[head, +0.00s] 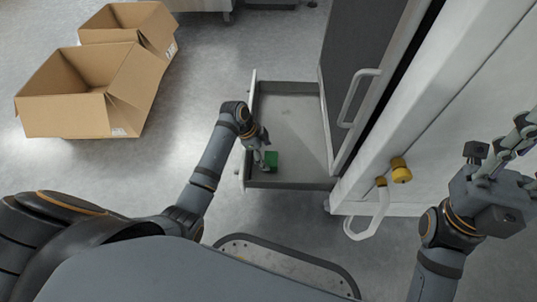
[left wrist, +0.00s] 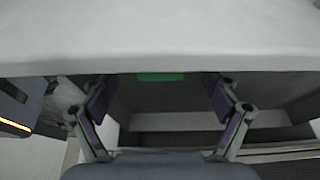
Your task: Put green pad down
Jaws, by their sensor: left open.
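The green pad (head: 272,159) lies in the open grey drawer (head: 300,125), near its front left corner. My left gripper (head: 264,162) reaches down over the drawer's left side, right beside the pad. In the left wrist view its two fingers (left wrist: 158,98) are spread apart with nothing between them. The pad shows there as a thin green strip (left wrist: 162,77) beyond the fingertips, partly hidden by a pale edge across the top. My right gripper (head: 515,145) is up at the right edge of the head view, partly cut off, away from the drawer.
A grey door with a handle (head: 358,98) stands open along the drawer's right side. The white cabinet (head: 450,110) with yellow knobs (head: 401,171) stands at the right. Two open cardboard boxes (head: 65,115) are on the floor at the left, with clear floor before the drawer.

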